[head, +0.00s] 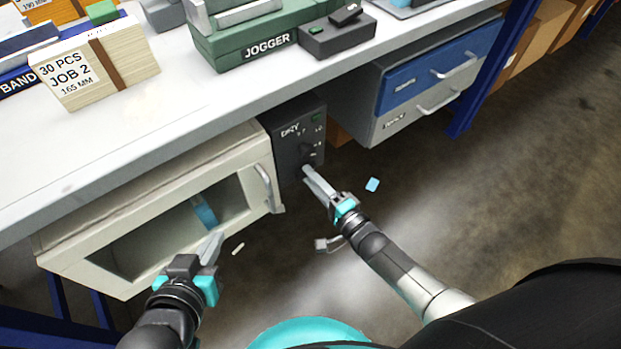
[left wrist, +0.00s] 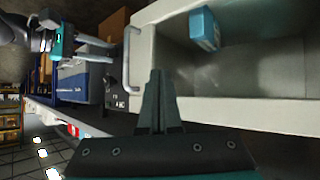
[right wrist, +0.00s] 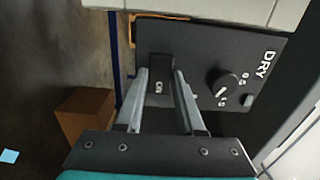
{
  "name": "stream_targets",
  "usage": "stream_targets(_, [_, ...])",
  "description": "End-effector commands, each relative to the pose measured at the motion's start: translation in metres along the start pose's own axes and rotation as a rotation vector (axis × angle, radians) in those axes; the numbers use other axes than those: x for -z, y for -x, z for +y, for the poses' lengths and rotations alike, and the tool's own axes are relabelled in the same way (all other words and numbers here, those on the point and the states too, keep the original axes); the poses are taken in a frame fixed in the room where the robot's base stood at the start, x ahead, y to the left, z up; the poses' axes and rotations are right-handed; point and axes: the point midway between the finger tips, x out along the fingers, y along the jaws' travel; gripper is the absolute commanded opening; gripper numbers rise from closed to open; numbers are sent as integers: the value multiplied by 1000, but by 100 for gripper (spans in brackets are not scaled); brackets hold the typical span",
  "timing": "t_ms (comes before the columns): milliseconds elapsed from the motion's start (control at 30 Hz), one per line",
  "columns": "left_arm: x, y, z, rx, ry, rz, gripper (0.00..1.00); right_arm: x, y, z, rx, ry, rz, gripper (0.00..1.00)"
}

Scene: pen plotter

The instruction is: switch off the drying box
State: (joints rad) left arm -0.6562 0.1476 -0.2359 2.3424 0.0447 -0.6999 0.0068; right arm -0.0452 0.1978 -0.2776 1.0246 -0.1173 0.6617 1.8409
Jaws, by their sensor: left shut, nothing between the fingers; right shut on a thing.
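The drying box (head: 75,255) is a cream cabinet with a window and side handle (head: 263,187), under the table. A blue object (head: 205,213) shows inside, also in the left wrist view (left wrist: 204,28). Its dark control panel (head: 290,128), marked DRY, is at its right; the right wrist view shows a knob (right wrist: 222,87) and a pale green button (right wrist: 248,100). My right gripper (head: 308,172) is shut on a black switch (right wrist: 160,70) with an ON label between its fingers. My left gripper (head: 217,238) is shut and empty in front of the window.
The white table (head: 190,105) overhangs the box and carries a green jogger (head: 235,50) and a paper stack (head: 130,50). A blue and grey drawer unit (head: 420,90) hangs to the right. A blue square (head: 372,184) and a pale strip (head: 238,248) lie on the floor.

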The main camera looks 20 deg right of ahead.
Motion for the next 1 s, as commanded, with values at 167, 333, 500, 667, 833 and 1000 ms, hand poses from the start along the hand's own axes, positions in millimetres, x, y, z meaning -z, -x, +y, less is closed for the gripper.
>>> stream_targets(167, [1, -4, 8, -22, 9, 69, 0, 5, -1, 0, 4, 8, -114, 0])
stream_targets(333, [6, -5, 16, -44, 20, 155, 0, 6, -2, 0, 4, 4, -185, 0])
stream_targets(500, [10, -5, 19, -52, 25, 192, 0, 7, -1, -1, 3, 0, -211, 0])
stream_targets(667, [10, -4, 19, -53, 26, 194, 0, 7, -1, -1, 2, -1, -213, 0])
stream_targets(833, [10, -4, 19, -52, 26, 194, 0, 7, -1, -1, 2, -1, -212, 41])
stream_targets(1000, [10, -4, 19, -52, 26, 193, 0, 7, -1, -1, 1, -1, -210, 60])
